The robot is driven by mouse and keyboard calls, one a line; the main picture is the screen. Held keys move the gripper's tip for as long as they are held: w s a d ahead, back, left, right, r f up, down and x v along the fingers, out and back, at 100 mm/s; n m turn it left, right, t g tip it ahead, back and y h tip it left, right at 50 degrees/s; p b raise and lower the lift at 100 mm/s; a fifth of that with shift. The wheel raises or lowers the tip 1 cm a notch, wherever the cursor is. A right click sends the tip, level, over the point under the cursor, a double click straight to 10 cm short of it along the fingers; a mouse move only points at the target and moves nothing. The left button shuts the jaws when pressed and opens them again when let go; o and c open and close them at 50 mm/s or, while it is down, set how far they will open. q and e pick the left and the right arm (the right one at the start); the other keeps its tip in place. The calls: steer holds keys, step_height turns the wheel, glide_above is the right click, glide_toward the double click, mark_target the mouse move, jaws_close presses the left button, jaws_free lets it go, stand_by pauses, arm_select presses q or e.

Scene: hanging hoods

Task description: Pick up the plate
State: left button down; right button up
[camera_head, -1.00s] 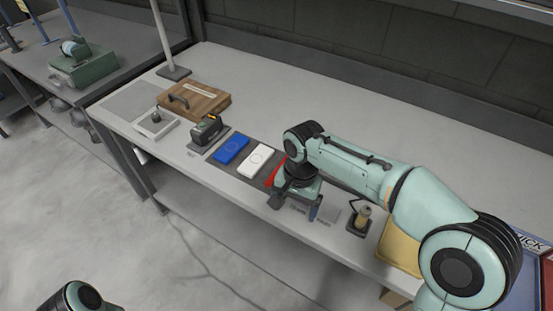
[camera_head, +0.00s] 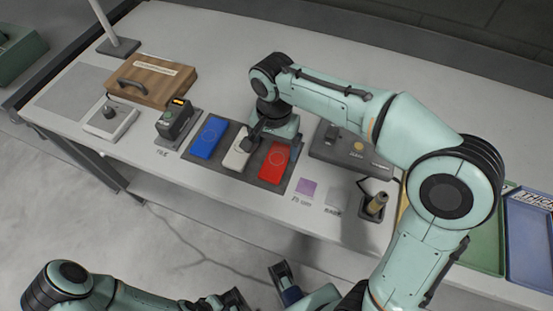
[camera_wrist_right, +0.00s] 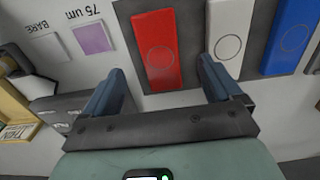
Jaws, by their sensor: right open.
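Three flat plates lie in a row on a dark mat (camera_head: 222,170): a blue plate (camera_head: 208,138), a white plate (camera_head: 237,152) and a red plate (camera_head: 273,161). Each has a faint ring mark. My right gripper (camera_head: 272,139) is above the mat, by the white and red plates, and hides their far ends. In the right wrist view the open, empty fingers (camera_wrist_right: 168,88) point toward the red plate (camera_wrist_right: 158,50), which shows between them; the white plate (camera_wrist_right: 229,33) is beside one fingertip. My left gripper (camera_head: 266,288) is partly in view low down, its jaws unclear.
A grey device (camera_head: 348,150) and a small holder with a tan cylinder (camera_head: 375,204) stand right of the mat. A purple square (camera_head: 306,188) lies near the front edge. A black meter (camera_head: 175,120) and a wooden case (camera_head: 152,80) are at left. The back is clear.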

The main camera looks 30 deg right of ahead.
mark_target(277, 159)
steer(key=shift+w+d+f+b, duration=0.1)
steer(key=shift+d+f+b, duration=0.1)
steer(key=shift+f, duration=0.85)
steer(key=shift+w+d+f+b, duration=0.15)
steer(key=shift+f+b, duration=0.1)
steer(key=shift+f, duration=0.8)
steer(key=shift+w+d+f+b, duration=0.1)
steer(key=shift+d+f+b, duration=0.1)
steer(key=shift+f, duration=0.85)
steer(key=shift+c, duration=0.3)
steer(key=c, duration=1.2)
steer(key=shift+r, duration=0.1)
